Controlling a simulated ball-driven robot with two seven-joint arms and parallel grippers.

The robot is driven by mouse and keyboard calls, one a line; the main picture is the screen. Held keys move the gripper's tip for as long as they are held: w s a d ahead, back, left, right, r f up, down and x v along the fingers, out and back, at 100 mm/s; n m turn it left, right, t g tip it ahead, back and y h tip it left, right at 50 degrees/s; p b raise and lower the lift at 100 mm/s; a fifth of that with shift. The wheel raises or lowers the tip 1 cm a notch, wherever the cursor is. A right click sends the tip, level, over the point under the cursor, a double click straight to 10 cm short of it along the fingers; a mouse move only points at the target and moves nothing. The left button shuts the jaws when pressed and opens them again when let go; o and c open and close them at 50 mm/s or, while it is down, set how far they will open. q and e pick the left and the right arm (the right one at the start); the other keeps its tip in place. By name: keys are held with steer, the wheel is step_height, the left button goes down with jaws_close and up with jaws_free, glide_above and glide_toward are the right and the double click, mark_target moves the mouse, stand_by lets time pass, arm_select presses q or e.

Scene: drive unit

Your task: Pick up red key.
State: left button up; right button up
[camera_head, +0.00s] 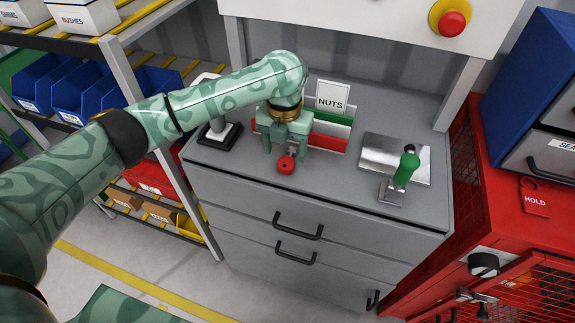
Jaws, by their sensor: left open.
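A small red object with a rounded head, which looks like the red key (286,164), is at the front part of the grey cabinet top (230,168). My left gripper (285,151) is over the cabinet top and points down. Its fingers are open, one on each side just behind and above the red object in this view. I cannot tell whether they touch it. The lower part of the red object is hard to make out. My right gripper is not in view.
A "NUTS" sign (332,97) and a bin with red and green parts (328,140) stand close behind the gripper. A green-handled device (406,168) stands at right by a metal plate (378,154). A white-and-black stand (219,132) is at left.

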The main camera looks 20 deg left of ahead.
mark_target(286, 163)
arm_select(q)
steer(key=f+b, duration=0.2)
steer(key=f, duration=0.1)
steer(key=f+b, duration=0.1)
steer(key=f, duration=0.1)
steer(key=shift+w+f, duration=0.2)
steer(key=shift+w, duration=0.2)
steer(key=shift+r, duration=0.15)
steer(key=shift+s, duration=0.1)
steer(key=c, duration=1.2)
